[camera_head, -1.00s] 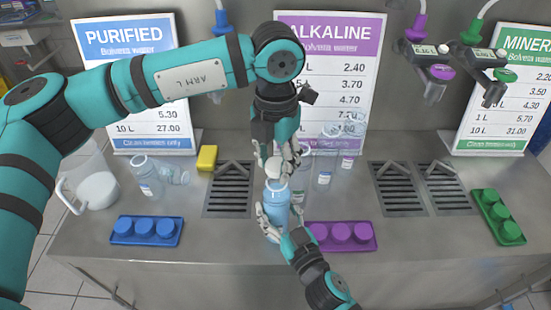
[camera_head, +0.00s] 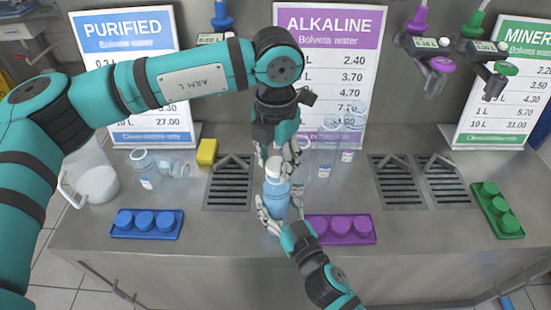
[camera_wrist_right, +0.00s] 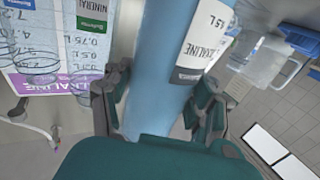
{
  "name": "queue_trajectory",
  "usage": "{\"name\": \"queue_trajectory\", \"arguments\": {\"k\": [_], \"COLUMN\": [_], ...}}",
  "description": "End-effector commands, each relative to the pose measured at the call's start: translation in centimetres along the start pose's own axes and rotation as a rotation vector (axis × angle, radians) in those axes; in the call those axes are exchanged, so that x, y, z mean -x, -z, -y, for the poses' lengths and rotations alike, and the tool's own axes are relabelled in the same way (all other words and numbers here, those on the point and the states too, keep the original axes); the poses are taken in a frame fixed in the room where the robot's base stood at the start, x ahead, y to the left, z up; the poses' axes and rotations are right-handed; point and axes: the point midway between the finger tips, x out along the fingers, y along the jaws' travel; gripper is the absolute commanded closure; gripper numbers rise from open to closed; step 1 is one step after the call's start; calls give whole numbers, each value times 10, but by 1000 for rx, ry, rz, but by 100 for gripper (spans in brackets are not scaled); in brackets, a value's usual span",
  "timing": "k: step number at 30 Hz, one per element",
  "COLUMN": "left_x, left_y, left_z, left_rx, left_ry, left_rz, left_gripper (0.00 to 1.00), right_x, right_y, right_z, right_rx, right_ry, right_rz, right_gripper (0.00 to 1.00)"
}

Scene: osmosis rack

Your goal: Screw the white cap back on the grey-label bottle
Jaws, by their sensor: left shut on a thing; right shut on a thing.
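The grey-label bottle (camera_head: 276,202) is blue and stands near upright at the front middle of the counter. Its white and grey label (camera_wrist_right: 202,42) shows in the right wrist view. My right gripper (camera_head: 272,213) is shut around the bottle's body from the front; its fingers (camera_wrist_right: 163,105) flank the bottle in the wrist view. The white cap (camera_head: 274,168) is at the top of the bottle, in line with the neck. My left gripper (camera_head: 278,158) points down from above and is shut on the cap. Whether the threads are engaged is hidden.
A blue cap tray (camera_head: 118,233) lies left, a purple one (camera_head: 340,240) close right of the bottle, a green one (camera_head: 510,235) far right. A drain grate (camera_head: 230,185) is beside the grippers.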

Motion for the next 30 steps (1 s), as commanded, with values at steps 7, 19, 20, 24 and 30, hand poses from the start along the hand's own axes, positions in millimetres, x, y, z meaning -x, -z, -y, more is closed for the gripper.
{"name": "queue_trajectory", "arguments": {"k": [7, 19, 20, 24, 30], "left_x": [-6, -11, -11, -11, -10], "left_y": [0, 0, 0, 0, -1], "left_z": [0, 0, 0, -1, -3], "left_rx": [0, -29, -52, -280, -723], "left_ry": [0, 0, 0, 0, -1], "left_rz": [0, -1, -1, 1, 3], "left_gripper": [67, 67, 67, 67, 67], "right_x": [0, 0, 0, 0, 0], "right_y": [0, 0, 0, 0, 0], "right_z": [0, 0, 0, 0, 0], "right_rx": [0, 0, 0, 0, 0], "right_ry": [0, 0, 0, 0, 0], "right_rz": [1, 1, 1, 1, 1], "right_gripper": [100, 100, 100, 100, 100]}}
